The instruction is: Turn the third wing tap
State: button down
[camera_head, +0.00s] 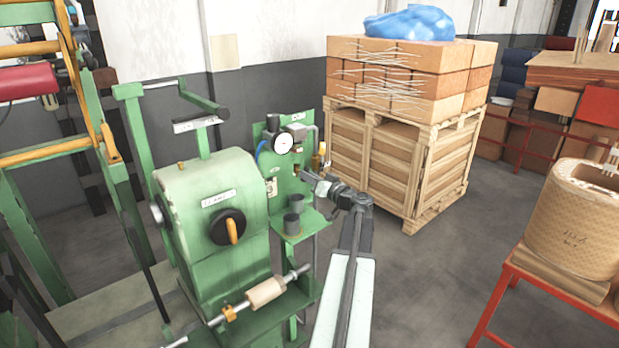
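The green panel (265,174) stands behind and right of the green machine. It carries a round white gauge (283,144), and a small brass-coloured fitting (317,161) shows at its right edge. No wing taps can be told apart clearly, and the third one cannot be picked out. My gripper (304,175) is at the panel's right side, below the gauge and close to the panel face. It is too small to tell whether it touches anything or whether its fingers are open or shut. My wrist may hide part of the panel.
The green machine (205,192) with a black dial and orange pointer stands left of my arm. A wooden crate (385,165) stands right behind. A red table (565,290) is at right; the floor between is clear.

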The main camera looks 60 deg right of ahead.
jog(key=shift+m, duration=0.3)
jog(key=m, duration=1.2)
jog(key=shift+m, duration=0.3)
dwell(0.4)
jog(key=c, duration=1.5)
grip_release()
jog(key=shift+o, duration=0.2)
jog(key=v, duration=0.8)
